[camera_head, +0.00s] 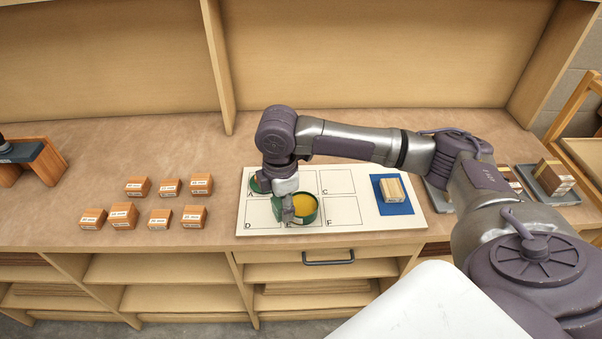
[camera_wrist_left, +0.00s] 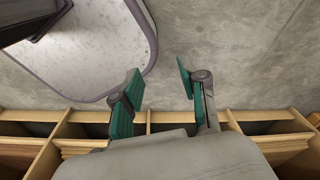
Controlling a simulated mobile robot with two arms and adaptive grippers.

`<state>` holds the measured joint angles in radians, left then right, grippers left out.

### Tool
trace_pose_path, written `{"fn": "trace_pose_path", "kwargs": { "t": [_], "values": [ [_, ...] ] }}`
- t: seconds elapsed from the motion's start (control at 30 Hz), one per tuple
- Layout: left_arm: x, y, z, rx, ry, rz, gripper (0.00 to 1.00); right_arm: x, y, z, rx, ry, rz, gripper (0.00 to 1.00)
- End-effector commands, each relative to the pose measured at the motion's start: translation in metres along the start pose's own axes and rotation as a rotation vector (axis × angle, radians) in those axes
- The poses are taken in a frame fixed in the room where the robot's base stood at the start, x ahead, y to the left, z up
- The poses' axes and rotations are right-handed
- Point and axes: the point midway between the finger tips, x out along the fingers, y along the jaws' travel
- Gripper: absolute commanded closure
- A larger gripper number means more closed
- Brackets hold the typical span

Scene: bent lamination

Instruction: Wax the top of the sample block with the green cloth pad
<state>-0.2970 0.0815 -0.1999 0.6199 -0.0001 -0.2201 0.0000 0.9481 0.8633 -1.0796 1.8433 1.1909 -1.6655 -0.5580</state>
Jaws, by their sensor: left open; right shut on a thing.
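My right gripper (camera_head: 287,214) reaches down at the left side of an open green tin of yellow wax (camera_head: 305,204), on the board around cell E. It is shut on what seems to be the green cloth pad, which the fingers and tin mostly hide. The sample block (camera_head: 392,190), a pale layered wooden block, lies on a blue mat (camera_head: 405,208) at the board's right end, apart from the gripper. Another green thing (camera_head: 255,183) shows partly behind my wrist at cell A. My left gripper (camera_wrist_left: 158,83) is open and empty above the floor in the left wrist view.
The white lettered board (camera_head: 342,211) lies on the workbench. Several small labelled wooden blocks (camera_head: 160,217) stand to its left. Grey trays with blocks (camera_head: 549,180) are at the right, partly behind my right arm. Cell C (camera_head: 338,182) is clear; low shelves are below.

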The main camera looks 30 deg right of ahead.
Motion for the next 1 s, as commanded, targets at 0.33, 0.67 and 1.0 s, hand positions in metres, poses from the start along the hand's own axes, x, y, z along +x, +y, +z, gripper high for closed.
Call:
{"fn": "trace_pose_path", "kwargs": {
  "t": [0.33,0.67,1.0],
  "values": [
    [-0.03,-0.003,-0.006,-0.001,0.007,-0.003,0.57,0.007,0.043,0.043,-0.716,0.0,-0.001,0.87],
    [-0.042,0.001,0.007,-0.001,-0.015,0.003,0.57,0.016,0.062,0.071,-1.146,0.002,0.0,0.87],
    [-0.028,0.003,-0.004,0.0,0.002,0.004,0.57,0.03,0.064,0.074,-1.196,0.002,0.002,0.87]
  ]
}}
